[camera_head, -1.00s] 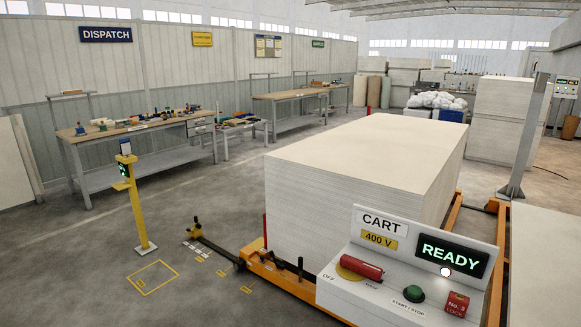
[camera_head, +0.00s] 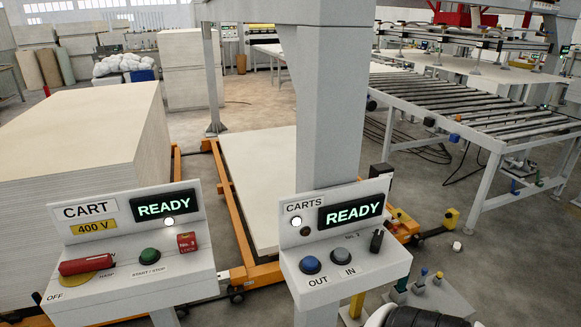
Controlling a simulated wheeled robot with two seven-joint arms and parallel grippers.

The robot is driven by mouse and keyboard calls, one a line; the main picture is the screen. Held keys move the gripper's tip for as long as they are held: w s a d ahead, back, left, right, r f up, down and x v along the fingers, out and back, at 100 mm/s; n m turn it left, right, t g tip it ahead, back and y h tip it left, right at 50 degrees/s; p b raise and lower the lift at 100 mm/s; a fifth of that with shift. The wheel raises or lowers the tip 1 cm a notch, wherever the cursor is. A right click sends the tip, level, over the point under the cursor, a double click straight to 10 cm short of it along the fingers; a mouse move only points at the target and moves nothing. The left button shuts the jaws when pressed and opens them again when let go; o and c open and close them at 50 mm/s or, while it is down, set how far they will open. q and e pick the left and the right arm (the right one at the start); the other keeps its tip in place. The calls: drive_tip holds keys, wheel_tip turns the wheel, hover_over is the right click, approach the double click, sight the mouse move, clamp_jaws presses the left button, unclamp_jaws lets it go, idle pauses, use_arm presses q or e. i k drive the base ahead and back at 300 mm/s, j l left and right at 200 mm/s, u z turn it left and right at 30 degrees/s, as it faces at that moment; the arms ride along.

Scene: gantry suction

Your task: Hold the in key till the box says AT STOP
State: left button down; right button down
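The CARTS box (camera_head: 345,275) stands on the right of centre, with a sloped top and an upright back panel. Its screen (camera_head: 351,213) reads READY in green, with a lit white lamp to the left. The grey IN key (camera_head: 368,257) sits right of the blue OUT key (camera_head: 310,265) on the sloped top. Nothing covers either key. A small black switch (camera_head: 377,241) is at the right of the box. Neither gripper shows; a white and black rounded part at the bottom right edge may be my arm.
The CART 400 V box (camera_head: 130,270) stands to the left, also reading READY, with a red handle, green button and red lock. A board stack (camera_head: 80,140) is behind it. A grey post (camera_head: 330,110) rises behind the CARTS box. A roller conveyor (camera_head: 480,115) lies to the right.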

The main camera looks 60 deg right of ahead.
sight(340, 253)
drive_tip(key=z, duration=2.15)
